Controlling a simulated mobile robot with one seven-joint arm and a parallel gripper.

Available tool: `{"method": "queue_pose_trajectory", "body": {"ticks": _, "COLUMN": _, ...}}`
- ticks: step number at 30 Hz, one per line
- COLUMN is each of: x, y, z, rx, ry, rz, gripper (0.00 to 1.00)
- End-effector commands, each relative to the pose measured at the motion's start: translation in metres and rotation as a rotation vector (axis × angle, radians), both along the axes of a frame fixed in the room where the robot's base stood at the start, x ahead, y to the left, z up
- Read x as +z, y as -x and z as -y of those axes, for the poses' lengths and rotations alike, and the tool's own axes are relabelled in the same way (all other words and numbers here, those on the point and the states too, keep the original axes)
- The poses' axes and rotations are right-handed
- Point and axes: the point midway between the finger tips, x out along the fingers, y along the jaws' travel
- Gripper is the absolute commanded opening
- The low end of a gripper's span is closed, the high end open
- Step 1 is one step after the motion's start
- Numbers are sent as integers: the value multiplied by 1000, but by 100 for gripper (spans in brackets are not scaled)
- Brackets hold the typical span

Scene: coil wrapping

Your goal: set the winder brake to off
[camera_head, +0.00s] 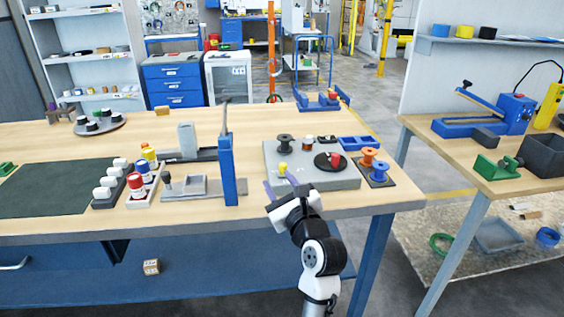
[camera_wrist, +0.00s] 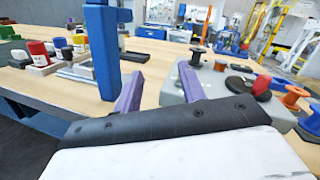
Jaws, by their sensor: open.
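The winder appears to be the flat grey box (camera_head: 312,176) on the table near its right end; it also shows in the wrist view (camera_wrist: 172,92). My gripper (camera_head: 280,185) is open and empty at the box's front left corner. Its purple fingers (camera_wrist: 160,88) stand apart, and the right finger covers part of the box.
A blue upright post (camera_head: 227,170) stands close to the left of my gripper. Orange and blue spools (camera_head: 379,171) sit on a dark mat to the right of the box. Red, yellow and white-capped pots (camera_head: 137,187) stand further left. The table's front edge is near.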

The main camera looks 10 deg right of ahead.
Motion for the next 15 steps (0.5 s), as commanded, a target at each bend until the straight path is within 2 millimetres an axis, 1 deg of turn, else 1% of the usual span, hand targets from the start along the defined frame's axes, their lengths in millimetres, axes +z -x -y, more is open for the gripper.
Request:
{"method": "queue_pose_trajectory", "body": {"ticks": 1, "x": -9, "y": 4, "z": 21, "rx": -11, "ry": -86, "rz": -56, "gripper": 41}}
{"method": "queue_pose_trajectory", "body": {"ticks": 3, "x": -19, "y": 9, "z": 39, "rx": -17, "ry": -184, "rz": -112, "gripper": 41}}
{"method": "queue_pose_trajectory", "body": {"ticks": 6, "x": -27, "y": 13, "z": 52, "rx": -21, "ry": -267, "rz": -157, "gripper": 41}}
{"method": "queue_pose_trajectory", "body": {"ticks": 8, "x": -30, "y": 13, "z": 55, "rx": -21, "ry": -290, "rz": -170, "gripper": 41}}
{"method": "queue_pose_trajectory", "body": {"ticks": 11, "x": -30, "y": 6, "z": 54, "rx": -20, "ry": -299, "rz": -173, "gripper": 41}}
{"method": "queue_pose_trajectory", "body": {"ticks": 15, "x": -29, "y": -17, "z": 48, "rx": -18, "ry": -295, "rz": -173, "gripper": 41}}
